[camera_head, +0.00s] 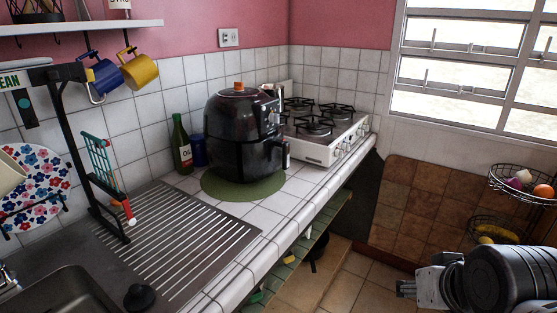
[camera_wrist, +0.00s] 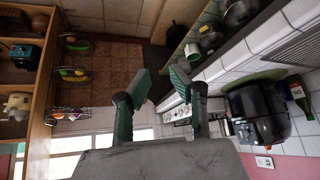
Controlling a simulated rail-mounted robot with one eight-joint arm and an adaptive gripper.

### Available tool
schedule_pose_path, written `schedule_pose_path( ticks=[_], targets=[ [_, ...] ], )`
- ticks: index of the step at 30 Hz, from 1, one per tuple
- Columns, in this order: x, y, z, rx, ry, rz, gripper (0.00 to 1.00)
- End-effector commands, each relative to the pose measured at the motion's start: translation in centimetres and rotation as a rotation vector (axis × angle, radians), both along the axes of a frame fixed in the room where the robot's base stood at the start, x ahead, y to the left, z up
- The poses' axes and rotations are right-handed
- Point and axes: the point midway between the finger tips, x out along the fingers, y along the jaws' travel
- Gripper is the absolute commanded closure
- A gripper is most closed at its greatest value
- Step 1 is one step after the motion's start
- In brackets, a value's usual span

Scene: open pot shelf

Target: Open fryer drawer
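The black air fryer (camera_head: 232,120) stands upright on a round green mat (camera_head: 215,190) on the white tiled counter. Its drawer (camera_head: 250,162) looks shut, and the drawer handle (camera_head: 286,154) sticks out to the right, toward the counter's front edge. In the wrist view the fryer (camera_wrist: 262,115) shows at the right, turned on its side, with the handle on its left side. My gripper (camera_wrist: 160,80) is open and empty, well apart from the fryer. In the head view my arm shows at the bottom right; its fingers are not clearly seen there.
A white gas stove (camera_head: 320,130) stands behind the fryer. A green bottle (camera_head: 181,145) and a blue can stand to its left. A dish rack and sink are at the left. Wire fruit baskets (camera_head: 525,185) hang near my arm. The floor before the counter is open.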

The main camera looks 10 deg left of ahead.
Motion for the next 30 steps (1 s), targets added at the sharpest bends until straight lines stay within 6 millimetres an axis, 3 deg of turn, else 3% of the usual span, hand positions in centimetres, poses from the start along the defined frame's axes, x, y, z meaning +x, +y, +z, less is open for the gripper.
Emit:
schedule_pose_path(
  ticks=[4,18,30],
  targets=[
    [2.6,1.4,1.0,0.134,0.016,-0.074,0.59],
    [15.0,8.0,4.1,0.752,0.166,-0.408,0.59],
    [26.5,12.4,4.7,1.245,0.397,-0.664,0.59]
  ],
)
